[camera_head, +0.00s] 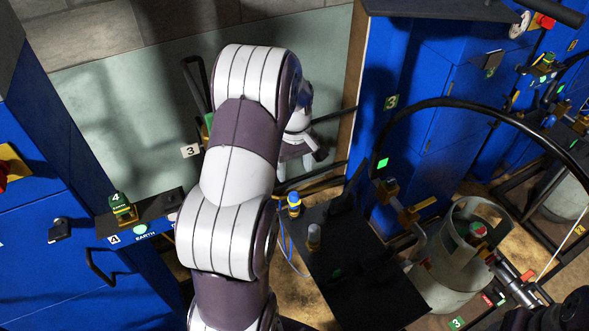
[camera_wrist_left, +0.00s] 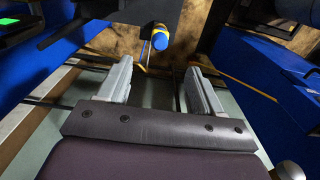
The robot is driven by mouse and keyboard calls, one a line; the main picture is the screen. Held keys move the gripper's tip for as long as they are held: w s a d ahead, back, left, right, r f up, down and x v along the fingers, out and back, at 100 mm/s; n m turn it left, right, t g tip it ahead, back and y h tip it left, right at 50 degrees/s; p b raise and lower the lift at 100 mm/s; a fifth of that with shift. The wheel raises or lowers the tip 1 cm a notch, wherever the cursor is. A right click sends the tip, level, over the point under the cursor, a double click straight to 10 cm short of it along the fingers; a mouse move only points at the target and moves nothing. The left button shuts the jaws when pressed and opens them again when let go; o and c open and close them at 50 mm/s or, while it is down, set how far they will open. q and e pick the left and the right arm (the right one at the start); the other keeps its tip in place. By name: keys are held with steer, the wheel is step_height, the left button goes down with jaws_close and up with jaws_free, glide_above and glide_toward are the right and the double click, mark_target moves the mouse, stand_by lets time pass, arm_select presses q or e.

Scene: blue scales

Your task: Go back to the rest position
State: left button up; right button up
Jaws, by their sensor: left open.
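My left arm rises through the middle of the head view, and its white and dark links hide much of the scene behind it. My left gripper (camera_head: 308,158) shows just right of the arm, in front of the pale green panel. In the left wrist view, the two grey fingers of my left gripper (camera_wrist_left: 158,88) stand wide apart with nothing between them. A blue and yellow knob (camera_head: 294,204) lies beyond the fingers, and it also shows in the left wrist view (camera_wrist_left: 160,37). My right gripper is not in view.
Blue cabinets (camera_head: 440,85) stand at the right, and another blue cabinet (camera_head: 60,260) is at the left. A dark platform (camera_head: 355,280) is right of my arm. A grey cylinder (camera_head: 440,285) stands beside it, under a curved black hose (camera_head: 480,108). The pale green panel (camera_head: 110,110) is behind.

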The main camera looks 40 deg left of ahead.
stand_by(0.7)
arm_select(q)
steer(key=s+d+r+m+p, duration=0.1)
steer(key=s+d+r+m, duration=0.1)
steer(key=s+d+m, duration=0.4)
steer(key=s+d+r+m+t+p, duration=0.1)
steer(key=s+d+r+m, duration=0.2)
steer(key=s+d+m, duration=0.3)
steer(key=s+d, duration=0.1)
steer(key=d, duration=0.4)
steer(key=shift+d+m, duration=0.2)
steer(key=shift+m, duration=0.2)
steer(key=shift+r, duration=0.15)
